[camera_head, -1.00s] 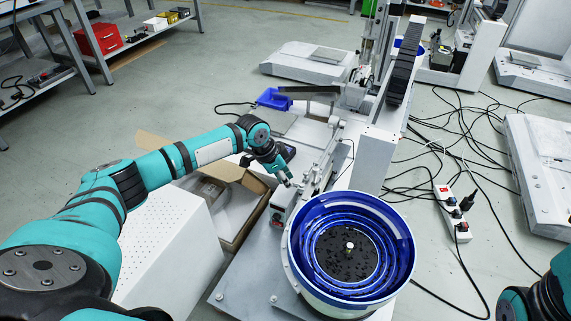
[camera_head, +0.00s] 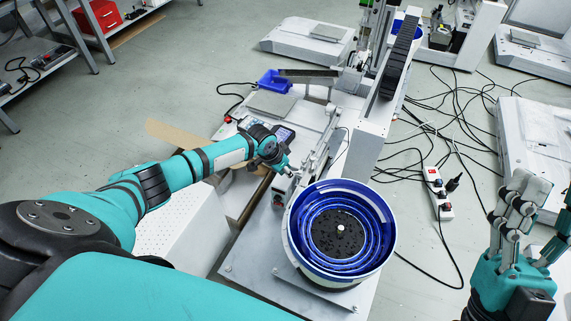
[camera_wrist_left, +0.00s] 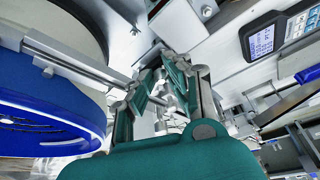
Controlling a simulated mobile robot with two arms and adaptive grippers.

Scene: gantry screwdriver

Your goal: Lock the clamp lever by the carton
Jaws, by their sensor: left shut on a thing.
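My left gripper (camera_head: 290,172) reaches in from the left, low beside the blue bowl. It also shows in the left wrist view (camera_wrist_left: 163,72), where its fingers are closed around a small pale metal part. That part, the clamp lever (camera_wrist_left: 166,100), is mostly hidden by the fingers, and its angle cannot be told. The open carton (camera_head: 237,197) stands left of the machine, largely covered by my left arm. My right gripper (camera_head: 518,205) is at the right, fingers pointing up, away from the machine; its opening is unclear.
The round blue feeder bowl (camera_head: 341,234) stands right beside my left gripper. A white perforated box (camera_head: 170,235) is under my left arm. A blue bin (camera_head: 275,81) lies behind on the machine base. A power strip (camera_head: 437,193) and loose cables cover the floor at right.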

